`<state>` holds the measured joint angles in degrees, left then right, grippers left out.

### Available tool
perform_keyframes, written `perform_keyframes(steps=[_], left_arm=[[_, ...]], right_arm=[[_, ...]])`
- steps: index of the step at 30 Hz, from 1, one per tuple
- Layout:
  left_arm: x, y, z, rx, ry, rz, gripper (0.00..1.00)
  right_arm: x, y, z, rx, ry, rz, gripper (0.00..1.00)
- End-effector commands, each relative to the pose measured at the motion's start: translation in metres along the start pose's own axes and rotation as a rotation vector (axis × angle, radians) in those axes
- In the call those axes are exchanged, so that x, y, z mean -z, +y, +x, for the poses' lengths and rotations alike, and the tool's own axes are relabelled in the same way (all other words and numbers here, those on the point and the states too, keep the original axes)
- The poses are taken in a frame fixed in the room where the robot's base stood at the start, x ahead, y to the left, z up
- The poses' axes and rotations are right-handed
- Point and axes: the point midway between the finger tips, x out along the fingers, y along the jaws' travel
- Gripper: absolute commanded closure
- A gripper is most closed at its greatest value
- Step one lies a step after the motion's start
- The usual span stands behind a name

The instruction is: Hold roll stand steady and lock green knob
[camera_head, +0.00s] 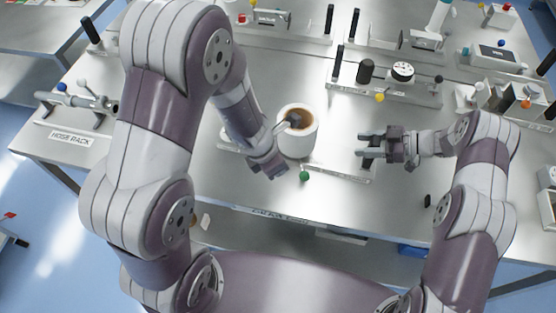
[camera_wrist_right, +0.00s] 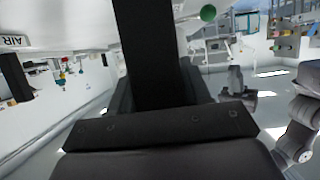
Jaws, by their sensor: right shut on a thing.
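The roll stand (camera_head: 345,173) is a low metal base at the table's front middle, carrying a white roll (camera_head: 311,143) with a brown top. The green knob (camera_head: 305,176) is at its front, below the roll; it also shows at the top of the right wrist view (camera_wrist_right: 208,12). My right gripper (camera_head: 366,146) is at the stand's right end, fingers pointing left, shut on a black upright handle (camera_wrist_right: 155,50) that fills the middle of the right wrist view. My left gripper (camera_head: 270,168) hangs left of the knob, apart from it. Its fingers are too unclear to read.
Several fixtures with knobs and black posts (camera_head: 365,71) line the back and right of the metal table (camera_head: 235,185). A hose rack (camera_head: 75,102) stands at the left. A small black piece (camera_head: 427,201) lies at the front right. The front middle strip is mostly clear.

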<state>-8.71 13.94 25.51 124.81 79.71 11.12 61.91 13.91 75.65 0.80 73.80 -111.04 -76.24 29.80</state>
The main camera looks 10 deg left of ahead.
Motion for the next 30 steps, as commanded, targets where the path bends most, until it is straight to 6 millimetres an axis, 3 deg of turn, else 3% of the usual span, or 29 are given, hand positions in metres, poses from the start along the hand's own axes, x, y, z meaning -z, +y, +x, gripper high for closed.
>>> perform_keyframes(steps=[1,19,20,22,23,30], left_arm=[[0.001,0.000,0.002,0.000,0.000,0.000,1.00],[0.000,0.000,0.001,0.000,0.000,0.000,1.00],[0.000,0.000,0.001,0.000,0.000,0.000,1.00],[0.000,0.000,0.001,0.000,0.000,0.000,1.00],[0.000,0.000,0.001,0.000,0.000,0.000,1.00],[0.000,0.000,0.000,0.000,0.000,0.000,1.00]], right_arm=[[-0.009,-0.006,0.005,0.011,-0.007,0.016,1.00],[-0.002,-0.005,0.002,0.009,-0.007,0.015,1.00],[-0.002,-0.005,0.001,0.009,-0.007,0.014,0.49],[-0.001,-0.004,0.001,0.008,-0.007,0.013,0.27],[-0.001,-0.004,0.001,0.007,-0.006,0.012,0.23],[0.002,-0.002,-0.001,0.004,-0.004,0.007,0.23]])
